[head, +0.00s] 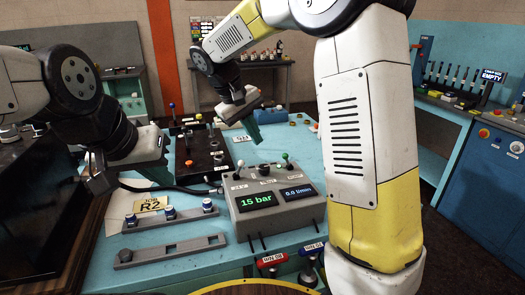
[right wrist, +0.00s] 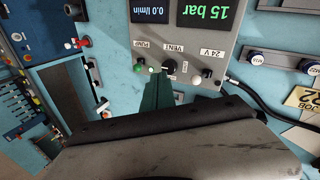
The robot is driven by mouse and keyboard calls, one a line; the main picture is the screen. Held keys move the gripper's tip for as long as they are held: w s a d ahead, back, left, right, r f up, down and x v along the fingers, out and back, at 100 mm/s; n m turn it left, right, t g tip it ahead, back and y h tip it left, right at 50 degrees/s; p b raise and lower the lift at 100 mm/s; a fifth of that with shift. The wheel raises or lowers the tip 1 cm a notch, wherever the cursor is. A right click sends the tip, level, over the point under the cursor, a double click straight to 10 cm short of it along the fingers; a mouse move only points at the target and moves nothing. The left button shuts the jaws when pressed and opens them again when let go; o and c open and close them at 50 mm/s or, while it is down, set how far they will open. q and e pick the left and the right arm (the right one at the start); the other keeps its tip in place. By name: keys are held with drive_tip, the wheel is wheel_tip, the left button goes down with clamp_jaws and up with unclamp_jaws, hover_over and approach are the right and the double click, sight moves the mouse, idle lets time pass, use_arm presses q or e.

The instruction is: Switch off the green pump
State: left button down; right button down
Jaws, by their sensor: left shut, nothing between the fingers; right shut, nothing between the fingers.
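The grey control box (head: 275,214) stands on the light blue bench and reads 15 bar and 0.0 l/min. Its green-tipped pump lever (head: 285,158) is at the back right of the box top; it also shows in the right wrist view under the PUMP label (right wrist: 139,67). My right gripper (head: 254,132) is shut and empty, above and behind the box, apart from the levers as far as I can tell. Its green fingers (right wrist: 158,92) point toward the area between the pump and vent levers. My left gripper (head: 158,172) is shut and empty over the bench's left side.
A black vent lever (right wrist: 169,66) and a white-tipped 24 V lever (head: 240,164) sit beside the pump lever. A black hose (head: 180,189) runs to the box. A dark valve panel (head: 203,150) stands behind. Metal hose rails (head: 170,250) lie front left.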

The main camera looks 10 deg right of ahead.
sight(264, 169)
drive_tip(key=shift+w+a+f, duration=0.2)
drive_tip(key=shift+w+a, duration=0.2)
drive_tip(key=shift+a, duration=0.15)
drive_tip(key=x, duration=0.9)
drive_tip(key=shift+d+f, duration=0.2)
drive_tip(key=shift+d, duration=0.05)
drive_tip(key=d, duration=0.1)
drive_tip(key=w+d, duration=0.1)
drive_tip(key=d, duration=0.1)
drive_tip(key=shift+w, duration=0.15)
drive_tip(key=shift+w+d+r, duration=0.15)
drive_tip(key=shift+w+d, duration=0.05)
drive_tip(key=shift+d, duration=0.2)
